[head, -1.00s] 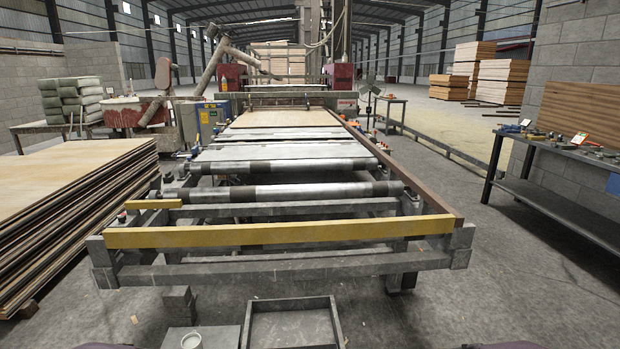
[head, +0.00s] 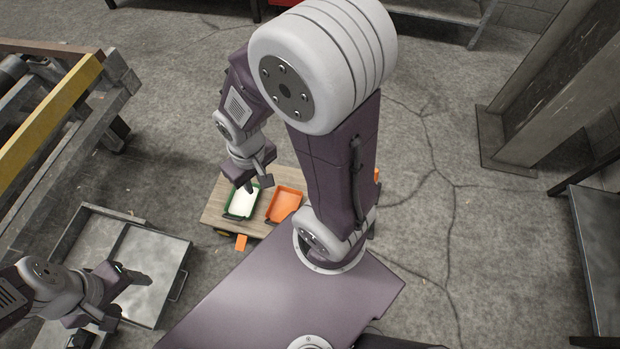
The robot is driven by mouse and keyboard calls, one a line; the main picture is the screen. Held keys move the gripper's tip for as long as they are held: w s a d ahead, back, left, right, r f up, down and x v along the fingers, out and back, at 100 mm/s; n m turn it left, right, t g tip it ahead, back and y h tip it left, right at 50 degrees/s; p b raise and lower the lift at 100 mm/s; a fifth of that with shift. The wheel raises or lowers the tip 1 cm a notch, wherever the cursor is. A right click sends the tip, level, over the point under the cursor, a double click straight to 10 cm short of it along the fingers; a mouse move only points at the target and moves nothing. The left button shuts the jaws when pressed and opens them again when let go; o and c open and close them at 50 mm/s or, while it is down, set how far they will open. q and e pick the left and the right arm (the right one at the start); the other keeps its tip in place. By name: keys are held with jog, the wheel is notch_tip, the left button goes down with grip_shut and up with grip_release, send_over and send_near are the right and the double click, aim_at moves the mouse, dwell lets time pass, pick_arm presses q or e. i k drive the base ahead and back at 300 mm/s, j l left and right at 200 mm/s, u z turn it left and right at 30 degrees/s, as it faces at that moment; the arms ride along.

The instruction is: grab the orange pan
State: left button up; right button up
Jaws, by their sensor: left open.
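The orange pan (head: 285,204) lies on a low wooden-topped stand (head: 214,214), beside a green-rimmed pan with a white inside (head: 242,202). An orange tab (head: 241,242) sticks out at the stand's front edge. My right gripper (head: 257,183) points down above the stand, nearer the green pan, apart from the orange pan. Its fingers look spread and empty. My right arm covers part of the stand's right side. My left gripper (head: 128,298) is open and empty at lower left, over a grey metal tray.
The grey metal tray (head: 163,244) is on the floor at left, near the conveyor frame with a yellow bar (head: 45,120). A grey post (head: 545,100) and dark table (head: 600,240) stand at right. The floor between is clear.

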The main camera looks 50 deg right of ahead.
aim_at(285, 200)
jog(key=k+z, duration=0.1)
jog(key=z, duration=0.25)
jog(key=k+z, duration=0.1)
jog(key=z, duration=0.25)
jog(key=l+z, duration=0.15)
jog(key=z, duration=0.2)
jog(key=i+j+z, duration=0.1)
jog(key=j, duration=0.35)
jog(key=i+j+z, duration=0.15)
jog(key=j, duration=0.3)
jog(key=i+j+z, duration=0.1)
jog(key=j, duration=0.35)
jog(key=i+j+z, duration=0.15)
jog(key=j, duration=0.3)
